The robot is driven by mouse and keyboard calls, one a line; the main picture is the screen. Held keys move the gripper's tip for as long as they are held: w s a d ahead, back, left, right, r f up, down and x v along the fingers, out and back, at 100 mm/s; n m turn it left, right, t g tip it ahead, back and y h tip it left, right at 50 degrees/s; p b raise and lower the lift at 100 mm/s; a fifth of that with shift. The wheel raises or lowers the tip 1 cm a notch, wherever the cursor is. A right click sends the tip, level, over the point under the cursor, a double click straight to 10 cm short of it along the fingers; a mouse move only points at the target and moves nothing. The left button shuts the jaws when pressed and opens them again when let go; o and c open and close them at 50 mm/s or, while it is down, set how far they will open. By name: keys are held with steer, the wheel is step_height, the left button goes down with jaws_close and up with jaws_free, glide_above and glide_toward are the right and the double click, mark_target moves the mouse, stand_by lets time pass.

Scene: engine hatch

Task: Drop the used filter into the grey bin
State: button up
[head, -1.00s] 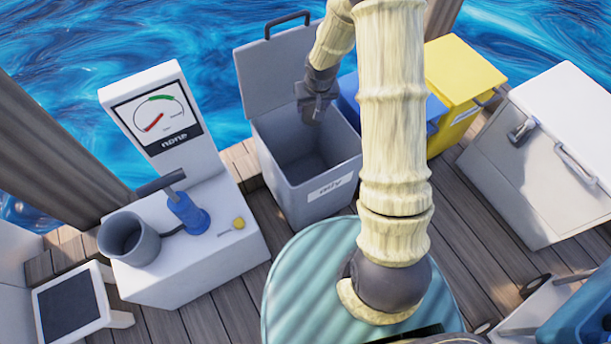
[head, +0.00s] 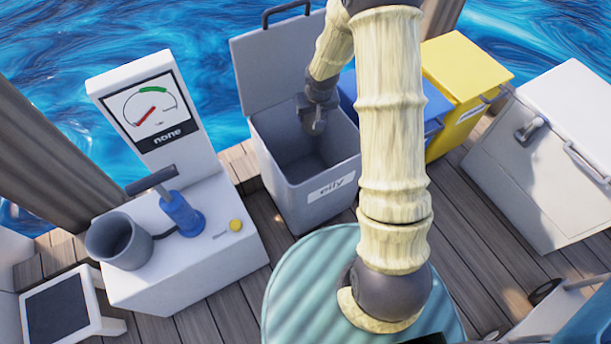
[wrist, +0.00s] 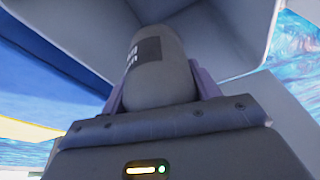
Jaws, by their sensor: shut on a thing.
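The grey bin (head: 318,205) stands at the back of the deck with its lid (head: 280,65) raised and its mouth open. My gripper (head: 316,124) is over the bin's opening, near the back rim. In the wrist view my gripper is shut on the used filter (wrist: 160,70), a grey cylinder with a dark label, held between two purple fingers. The bin's grey wall (wrist: 225,35) shows beyond the filter. In the head view I cannot make out the filter apart from the dark gripper.
A blue bin (head: 425,120) and a yellow bin (head: 465,85) stand right of the grey bin, and a white chest (head: 535,165) farther right. A white stand (head: 190,250) with a gauge, a blue pump and a grey cup is at left. Water lies behind.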

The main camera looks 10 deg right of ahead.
steer(key=o, duration=1.2)
steer(key=shift+o, duration=0.2)
steer(key=p+v, duration=0.5)
steer(key=v, duration=1.2)
steer(key=shift+r+p, duration=0.15)
steer(key=shift+p, duration=0.15)
